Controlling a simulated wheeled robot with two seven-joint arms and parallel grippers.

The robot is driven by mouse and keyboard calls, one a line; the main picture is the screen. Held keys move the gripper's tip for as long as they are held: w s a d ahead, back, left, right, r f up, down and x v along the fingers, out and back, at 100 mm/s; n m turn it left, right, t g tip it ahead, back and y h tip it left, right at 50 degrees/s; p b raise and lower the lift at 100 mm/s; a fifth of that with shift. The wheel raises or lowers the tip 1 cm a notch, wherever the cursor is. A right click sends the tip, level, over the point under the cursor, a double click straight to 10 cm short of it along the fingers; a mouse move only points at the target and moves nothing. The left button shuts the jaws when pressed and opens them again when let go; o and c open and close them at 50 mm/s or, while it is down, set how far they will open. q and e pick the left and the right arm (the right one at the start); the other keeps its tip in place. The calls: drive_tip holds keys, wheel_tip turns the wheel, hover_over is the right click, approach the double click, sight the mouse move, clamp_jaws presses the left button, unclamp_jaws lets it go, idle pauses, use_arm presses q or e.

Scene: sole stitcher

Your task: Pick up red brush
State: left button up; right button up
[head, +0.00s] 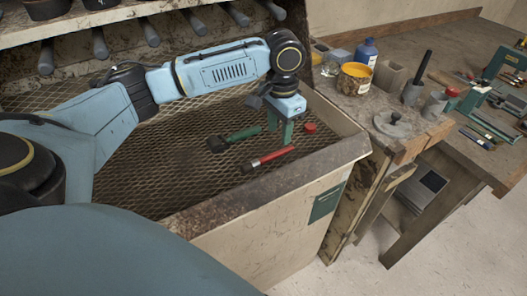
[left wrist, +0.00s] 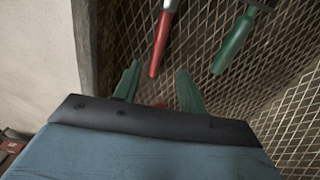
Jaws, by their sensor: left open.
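The red brush (head: 272,157) lies on the mesh surface of the bench, near its front edge, with its pale metal end to the left and its red handle to the right. My left gripper (head: 281,136) is over the mesh, just behind the red handle, pointing down and empty. In the left wrist view, the red brush (left wrist: 160,45) lies beyond the open green fingers (left wrist: 157,85), apart from them, with its handle end toward them. The brush's far end is cut off at the top there. My right gripper is out of view.
A green-handled brush (head: 242,134) lies to the left of my gripper. A small red round object (head: 310,127) lies to its right. The raised front edge (head: 225,192) borders the mesh.

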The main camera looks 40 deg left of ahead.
sight(279, 152)
use_arm(q)
drive_tip(key=f, duration=0.3)
drive_tip(key=f+b, duration=0.1)
drive_tip(key=f, duration=0.2)
drive_tip(key=shift+s+d, duration=0.1)
drive_tip(key=shift+d, duration=0.1)
drive_tip(key=shift+f, duration=0.2)
clamp_jaws()
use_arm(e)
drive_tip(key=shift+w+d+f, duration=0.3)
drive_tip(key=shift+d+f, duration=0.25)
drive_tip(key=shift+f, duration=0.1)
